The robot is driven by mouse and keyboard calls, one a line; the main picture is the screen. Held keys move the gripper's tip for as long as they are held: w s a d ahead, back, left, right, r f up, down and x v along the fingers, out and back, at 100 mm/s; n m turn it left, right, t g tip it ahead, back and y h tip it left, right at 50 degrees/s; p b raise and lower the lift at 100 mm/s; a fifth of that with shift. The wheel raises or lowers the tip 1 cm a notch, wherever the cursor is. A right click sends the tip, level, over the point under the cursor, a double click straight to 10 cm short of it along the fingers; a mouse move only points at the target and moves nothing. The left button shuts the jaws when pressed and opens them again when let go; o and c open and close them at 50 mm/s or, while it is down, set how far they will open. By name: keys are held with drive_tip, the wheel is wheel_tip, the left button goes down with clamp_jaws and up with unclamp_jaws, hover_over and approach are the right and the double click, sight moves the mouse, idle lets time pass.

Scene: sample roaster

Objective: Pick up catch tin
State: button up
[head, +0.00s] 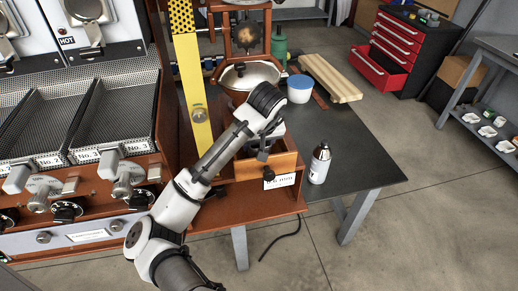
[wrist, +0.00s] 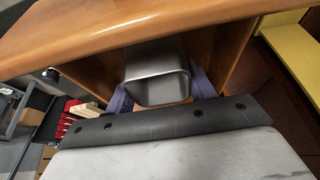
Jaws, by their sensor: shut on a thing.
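The catch tin (wrist: 157,88) is a grey metal box with an open top, seen in the middle of the wrist view. It sits inside a wooden compartment (wrist: 222,45) of the roaster's cabinet. My gripper (wrist: 162,93) is shut on the tin, with one purple finger against each side. The tin's far end is hidden in the shadow of the compartment. In the head view my arm reaches over the wooden box, and the tin cannot be made out there.
A wooden front with a white label (head: 279,181) stands at the table's near edge. A silver bottle (head: 319,163) is just right of it. A blue-lidded tub (head: 299,89) and a wooden board (head: 331,78) lie farther back. The dark tabletop (head: 358,160) is clear at right.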

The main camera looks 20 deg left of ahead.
drive_tip(key=shift+c, duration=0.8)
drive_tip(key=shift+r, duration=0.1)
wheel_tip(320, 180, up, 28)
drive_tip(key=shift+f+b, duration=0.1)
drive_tip(key=shift+b, duration=0.55)
